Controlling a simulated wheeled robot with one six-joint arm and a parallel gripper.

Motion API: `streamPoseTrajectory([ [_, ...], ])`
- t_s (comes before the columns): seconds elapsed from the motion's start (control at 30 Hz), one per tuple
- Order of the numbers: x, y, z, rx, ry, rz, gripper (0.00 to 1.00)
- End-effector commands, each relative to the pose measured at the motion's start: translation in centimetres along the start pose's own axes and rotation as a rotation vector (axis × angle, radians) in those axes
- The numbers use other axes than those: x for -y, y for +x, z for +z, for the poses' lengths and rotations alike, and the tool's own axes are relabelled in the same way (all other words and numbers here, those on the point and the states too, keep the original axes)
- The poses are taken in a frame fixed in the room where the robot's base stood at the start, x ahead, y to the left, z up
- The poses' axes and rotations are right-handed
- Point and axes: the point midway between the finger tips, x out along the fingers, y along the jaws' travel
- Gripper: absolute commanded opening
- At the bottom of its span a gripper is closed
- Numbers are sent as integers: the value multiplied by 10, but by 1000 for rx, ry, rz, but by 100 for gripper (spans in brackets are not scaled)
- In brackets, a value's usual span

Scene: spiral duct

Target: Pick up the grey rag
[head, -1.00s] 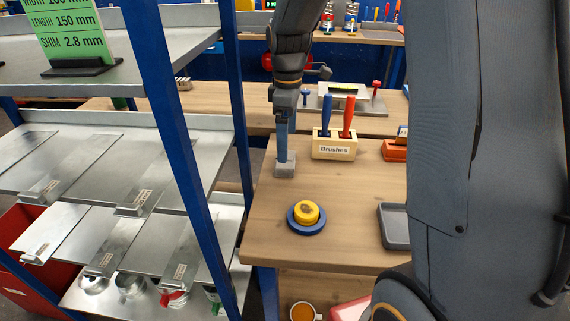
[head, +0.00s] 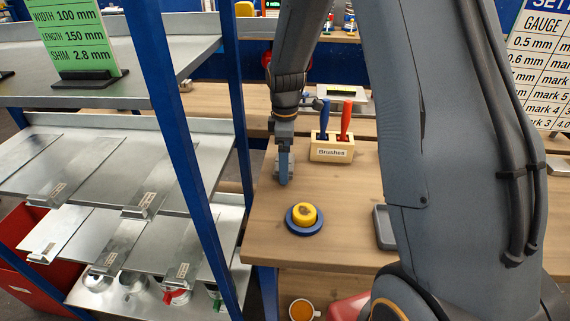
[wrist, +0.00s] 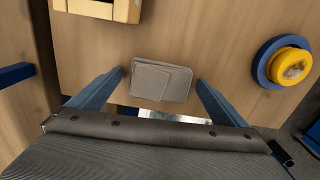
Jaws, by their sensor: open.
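The grey rag (wrist: 160,82) is a folded flat cloth on the wooden workbench, seen whole in the wrist view. My gripper (wrist: 160,79) is open, with one finger on the left and one on the right of the rag; a gap shows on each side. In the head view my gripper (head: 285,170) points down over the rag (head: 277,167) and hides much of it. I cannot tell the exact height of the fingertips above the bench.
A brush holder (head: 331,150) with a blue and a red brush stands behind, to the right. A yellow and blue round item (head: 304,219) sits nearer the front. A grey tray (head: 383,228) is further right. A blue shelf post (head: 237,100) rises to the left.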

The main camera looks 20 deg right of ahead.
Motion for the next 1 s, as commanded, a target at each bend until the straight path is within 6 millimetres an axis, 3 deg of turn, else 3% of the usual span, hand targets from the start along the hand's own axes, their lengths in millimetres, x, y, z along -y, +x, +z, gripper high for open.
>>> streamPoseTrajectory([
  [0.17, 0, 0, 0, 0, 0, 0, 94],
  [0.4, 0, 0, 0, 0, 0, 0, 53],
  [0.77, -1, -8, -1, 0, 0, 1, 52],
  [1.0, -2, -47, -1, -2, 0, 5, 52],
])
